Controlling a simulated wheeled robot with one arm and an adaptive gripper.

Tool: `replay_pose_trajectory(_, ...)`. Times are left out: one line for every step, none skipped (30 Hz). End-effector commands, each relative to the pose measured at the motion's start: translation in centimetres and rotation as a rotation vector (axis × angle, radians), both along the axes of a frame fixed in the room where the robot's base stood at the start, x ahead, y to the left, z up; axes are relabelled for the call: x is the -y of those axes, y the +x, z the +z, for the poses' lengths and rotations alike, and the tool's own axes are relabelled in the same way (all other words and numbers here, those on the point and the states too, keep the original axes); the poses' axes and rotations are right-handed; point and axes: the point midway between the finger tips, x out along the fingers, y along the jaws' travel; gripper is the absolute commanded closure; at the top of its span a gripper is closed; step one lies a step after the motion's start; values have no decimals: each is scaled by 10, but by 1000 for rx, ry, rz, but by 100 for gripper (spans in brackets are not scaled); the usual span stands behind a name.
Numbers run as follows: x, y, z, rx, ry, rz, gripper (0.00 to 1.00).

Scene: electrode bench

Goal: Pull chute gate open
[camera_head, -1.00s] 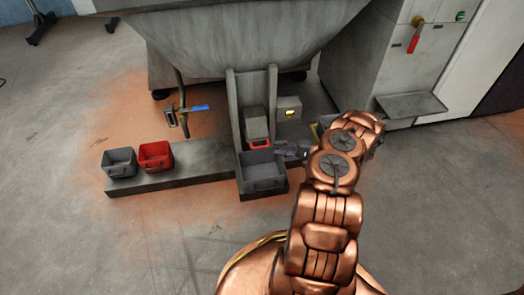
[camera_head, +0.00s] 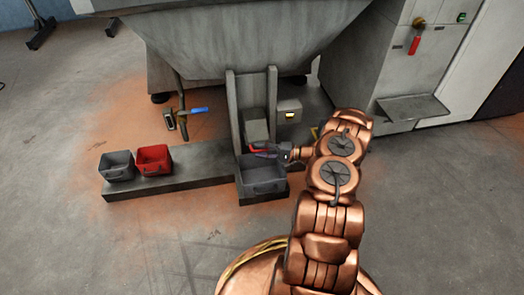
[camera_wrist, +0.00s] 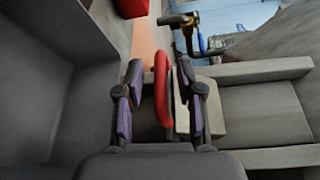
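The chute gate (camera_head: 256,130) is a grey plate between two upright grey rails below the hopper. Its red handle (camera_head: 254,149) is at the gate's lower edge. My gripper (camera_head: 262,152) comes in from the right at the handle and partly covers it. In the wrist view the red handle (camera_wrist: 162,88) stands between the two purple-padded fingers of my gripper (camera_wrist: 160,90). Whether the right finger touches is unclear.
A grey bin (camera_head: 262,183) stands right below the gate. A grey bin (camera_head: 116,166) and a red bin (camera_head: 153,159) stand on the low ledge (camera_head: 170,181) at left. A valve with a blue lever (camera_head: 193,111) is behind them. The floor in front is clear.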

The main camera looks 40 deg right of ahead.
Motion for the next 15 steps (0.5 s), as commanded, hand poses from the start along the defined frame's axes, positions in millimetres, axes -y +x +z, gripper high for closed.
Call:
replay_pose_trajectory(0,0,0,0,0,0,63)
replay_pose_trajectory(0,0,0,0,0,0,66)
replay_pose_trajectory(0,0,0,0,0,0,70)
replay_pose_trajectory(0,0,0,0,0,0,73)
replay_pose_trajectory(0,0,0,0,0,0,76)
replay_pose_trajectory(0,0,0,0,0,0,80)
replay_pose_trajectory(0,0,0,0,0,0,84)
replay_pose_trajectory(0,0,0,0,0,1,87)
replay_pose_trajectory(0,0,0,0,0,1,91)
replay_pose_trajectory(0,0,0,0,0,1,94)
replay_pose_trajectory(0,0,0,0,0,0,97)
replay_pose_trajectory(0,0,0,0,0,0,100)
replay_pose_trajectory(0,0,0,0,0,0,100)
replay_pose_trajectory(0,0,0,0,0,1,100)
replay_pose_trajectory(0,0,0,0,0,1,100)
